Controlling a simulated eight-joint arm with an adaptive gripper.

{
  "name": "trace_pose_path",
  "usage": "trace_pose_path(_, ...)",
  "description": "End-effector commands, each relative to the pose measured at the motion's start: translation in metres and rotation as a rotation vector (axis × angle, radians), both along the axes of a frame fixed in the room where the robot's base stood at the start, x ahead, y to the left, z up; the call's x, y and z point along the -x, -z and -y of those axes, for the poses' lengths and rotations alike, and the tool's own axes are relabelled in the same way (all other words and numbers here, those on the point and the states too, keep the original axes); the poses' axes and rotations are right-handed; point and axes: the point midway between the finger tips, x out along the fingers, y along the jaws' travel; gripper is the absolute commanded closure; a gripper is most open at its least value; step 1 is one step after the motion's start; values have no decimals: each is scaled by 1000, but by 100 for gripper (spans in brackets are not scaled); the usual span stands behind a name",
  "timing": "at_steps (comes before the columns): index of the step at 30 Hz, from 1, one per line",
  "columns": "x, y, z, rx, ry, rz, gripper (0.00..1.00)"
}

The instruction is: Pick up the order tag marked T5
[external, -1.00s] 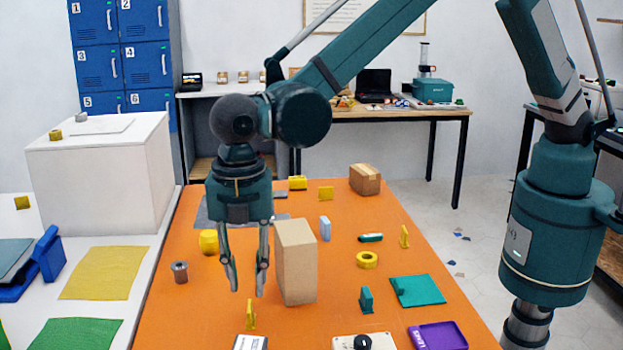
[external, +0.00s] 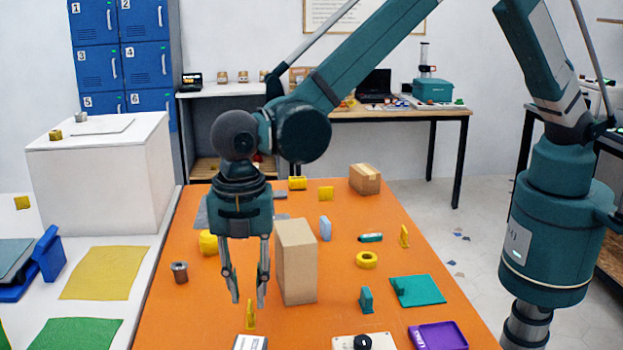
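Small yellow upright tags stand on the orange table; no T5 marking is legible on any of them. One yellow tag (external: 250,318) stands near the front, just below my gripper's fingertips in the picture. Others are a yellow tag (external: 404,236) at the right and a yellow tag (external: 326,193) farther back. My gripper (external: 249,301) points down with its two fingers apart and nothing seen between them. Whether the fingertips touch the front tag cannot be told.
A tall cardboard box (external: 297,262) stands close to the right of my fingers. A grey cylinder (external: 180,272) and a yellow rounded object (external: 208,243) are to the left. A white box (external: 250,343), a dark-knobbed panel (external: 345,342) and a purple tray (external: 462,330) line the front.

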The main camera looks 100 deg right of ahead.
Motion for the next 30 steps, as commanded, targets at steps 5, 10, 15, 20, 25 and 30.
trace_pose_path(5, 0, 1, 0, 0, 0, 0, 78)
trace_pose_path(10, 0, 13, 1, 0, 0, 0, 78)
trace_pose_path(15, 0, 32, 3, 0, 0, 0, 78)
trace_pose_path(20, 1, 47, 3, 0, 0, 0, 78)
trace_pose_path(25, 0, 52, 3, 0, 0, 0, 78)
trace_pose_path(30, 0, 52, 3, 0, 0, 0, 78)
